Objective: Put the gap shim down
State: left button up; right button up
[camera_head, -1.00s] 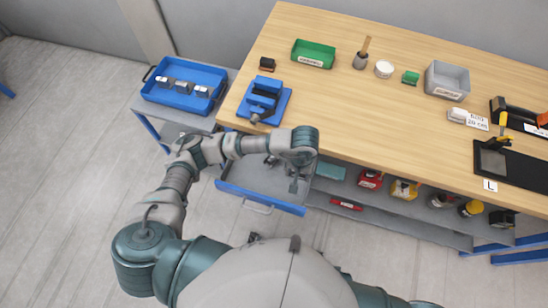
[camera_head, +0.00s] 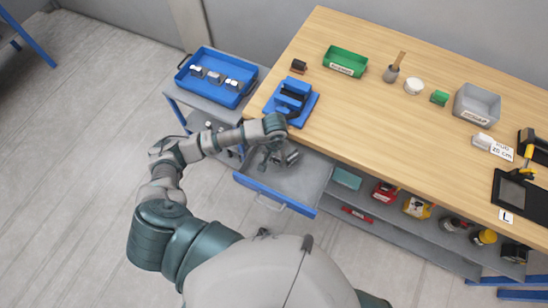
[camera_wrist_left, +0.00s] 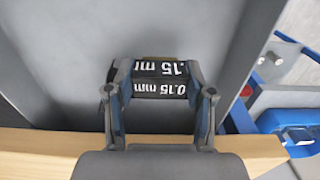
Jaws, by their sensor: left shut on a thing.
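The gap shim (camera_wrist_left: 160,88) shows in the left wrist view as a black piece with white "0.15 mm" lettering. My left gripper (camera_wrist_left: 160,76) is shut on it, one finger on each side. In the head view my left gripper (camera_head: 270,158) is over the left part of the open grey drawer (camera_head: 305,182) under the bench. The shim itself is hard to make out there. The drawer's grey floor fills much of the left wrist view, and I cannot tell whether the shim touches it. My right gripper is not in view.
The wooden bench top (camera_head: 390,130) overhangs the drawer's back. A blue vise (camera_head: 291,100) stands near its left corner. A blue tray (camera_head: 215,77) with several blocks sits on the cart at left. The drawer's right part looks clear.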

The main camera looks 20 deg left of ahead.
aim_at(273, 157)
pick_arm(q)
jog(key=shift+f, duration=0.5)
jog(key=shift+a+f, duration=0.15)
jog(key=shift+a, duration=0.2)
jog(key=o, duration=0.8)
jog(key=shift+a, duration=0.15)
jog(key=o, duration=0.4)
jog(key=shift+a, duration=0.1)
jog(key=shift+d, duration=0.4)
jog(key=shift+d+r, duration=0.1)
jog(key=shift+r, duration=0.25)
notch_tip(273, 157, up, 5)
jog(key=shift+w, duration=0.1)
jog(key=r, duration=0.5)
jog(key=shift+a+r, duration=0.35)
jog(key=shift+a, duration=0.05)
jog(key=shift+d+r, duration=0.3)
jog(key=shift+r, duration=0.1)
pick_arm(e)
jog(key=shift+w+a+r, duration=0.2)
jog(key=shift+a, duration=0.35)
